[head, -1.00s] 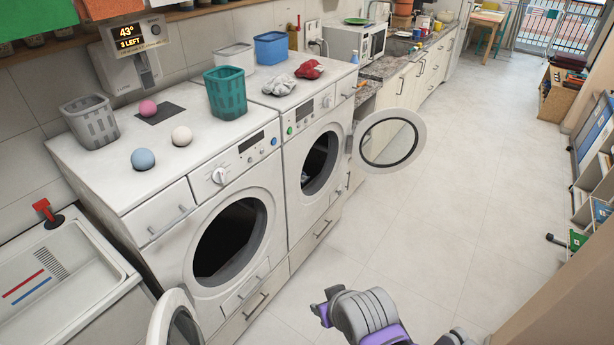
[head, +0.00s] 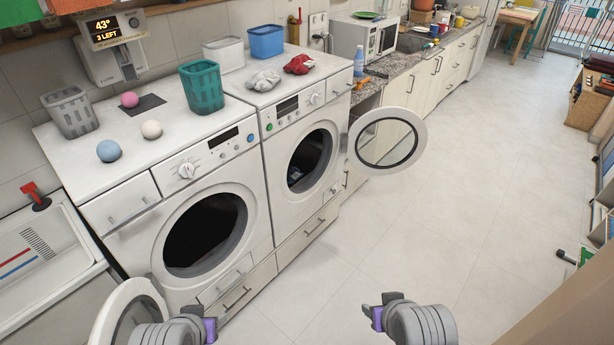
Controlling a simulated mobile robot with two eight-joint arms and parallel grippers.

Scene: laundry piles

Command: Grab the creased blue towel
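I see no towel that I can clearly make out as the creased blue one. A small dark bluish patch of cloth (head: 295,175) shows inside the drum of the right washing machine (head: 283,206); its shape is too dim to tell. That machine's round door (head: 424,150) stands open to the right. My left gripper (head: 210,328) is low in front of the left washing machine (head: 160,235), near its open door. My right gripper (head: 374,314) is over the floor, right of the machines. Both show only in part, and neither visibly holds anything.
On the machines stand a grey basket (head: 70,112), a teal basket (head: 202,87), a blue bin (head: 266,42), several balls, grey cloth (head: 263,80) and red cloth (head: 299,64). A sink (head: 40,240) is at left. The floor (head: 450,220) at right is clear.

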